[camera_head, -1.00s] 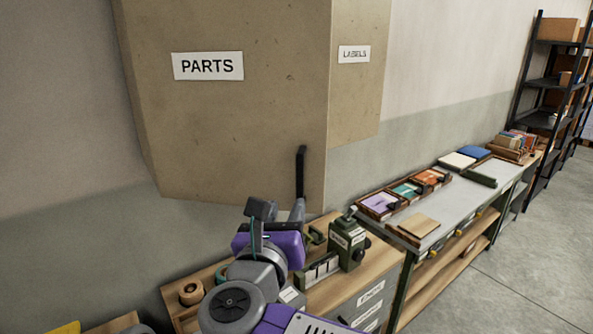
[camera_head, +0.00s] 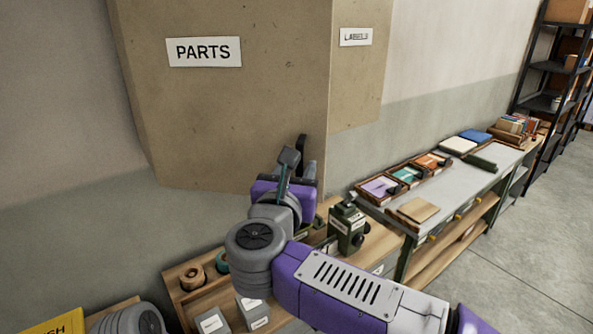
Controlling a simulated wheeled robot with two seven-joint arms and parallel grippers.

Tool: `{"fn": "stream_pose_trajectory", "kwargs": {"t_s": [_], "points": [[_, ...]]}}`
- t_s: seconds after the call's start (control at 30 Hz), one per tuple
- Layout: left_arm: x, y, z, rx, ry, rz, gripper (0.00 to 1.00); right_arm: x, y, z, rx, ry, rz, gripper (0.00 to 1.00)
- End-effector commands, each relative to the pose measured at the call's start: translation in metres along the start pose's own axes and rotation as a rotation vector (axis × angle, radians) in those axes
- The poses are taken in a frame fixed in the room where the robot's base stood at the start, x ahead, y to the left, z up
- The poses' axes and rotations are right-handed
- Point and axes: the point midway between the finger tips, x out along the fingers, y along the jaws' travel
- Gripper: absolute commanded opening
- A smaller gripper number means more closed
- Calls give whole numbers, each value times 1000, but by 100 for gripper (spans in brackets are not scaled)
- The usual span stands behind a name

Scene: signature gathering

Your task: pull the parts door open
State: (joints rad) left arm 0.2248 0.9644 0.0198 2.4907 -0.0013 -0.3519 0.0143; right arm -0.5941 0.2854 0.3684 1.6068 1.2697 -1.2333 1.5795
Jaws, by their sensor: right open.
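The parts door (camera_head: 215,110) is a tan cabinet panel with a white PARTS label (camera_head: 204,52). It looks shut. Its black upright handle (camera_head: 303,147) is near the lower right edge, now mostly hidden behind my right gripper. My right gripper (camera_head: 296,164) is raised in front of the door's lower right corner, fingers open around or just beside the handle. I cannot tell whether they touch it. A grey rounded piece at the bottom left looks like part of my left arm; the left gripper does not show.
A LABELS door (camera_head: 355,75) adjoins on the right. Below is a wooden bench with a green device (camera_head: 347,226), tape rolls (camera_head: 191,277) and small grey boxes (camera_head: 212,320). A long table (camera_head: 440,200) with trays runs right. A black shelf (camera_head: 545,102) stands far right.

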Motion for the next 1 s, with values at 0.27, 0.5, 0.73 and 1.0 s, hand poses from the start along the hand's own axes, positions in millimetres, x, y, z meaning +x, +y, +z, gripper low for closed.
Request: {"fn": "stream_pose_trajectory", "kwargs": {"t_s": [0.27, 0.5, 0.73, 1.0], "points": [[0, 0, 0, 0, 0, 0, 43, 0, 0, 0, -1, 0, 1, 2], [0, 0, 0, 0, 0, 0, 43, -1, 1, 0, -1, -1, 2, 0], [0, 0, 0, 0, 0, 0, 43, -1, 2, 0, 0, -1, 3, 0], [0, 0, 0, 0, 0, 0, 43, -3, 5, 1, 1, -2, 4, 0]]}}
